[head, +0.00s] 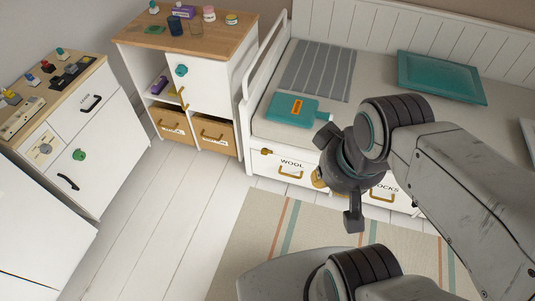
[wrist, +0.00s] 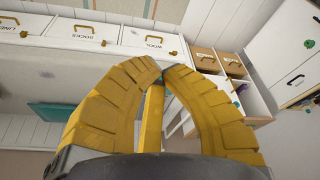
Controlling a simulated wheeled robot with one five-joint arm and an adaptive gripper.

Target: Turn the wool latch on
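The wool drawer (head: 283,168) is a white front under the daybed with a dark label and a brass handle. It also shows upside down in the wrist view (wrist: 140,42). Its latch (head: 266,152) is a small brass piece at the drawer's upper left corner; in the wrist view the latch (wrist: 173,53) lies just beyond my fingertips. Its exact turn is too small to tell. My gripper (wrist: 161,70) has yellow fingers with tips drawn together and nothing seen between them. In the head view my gripper (head: 318,178) is mostly hidden behind my wrist, right of the wool handle.
The socks drawer (head: 384,193) is partly behind my arm. A teal board (head: 292,110) and a teal tray (head: 442,76) lie on the daybed. A shelf unit (head: 202,73) with baskets stands left of it. The floor and striped rug (head: 245,242) in front are clear.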

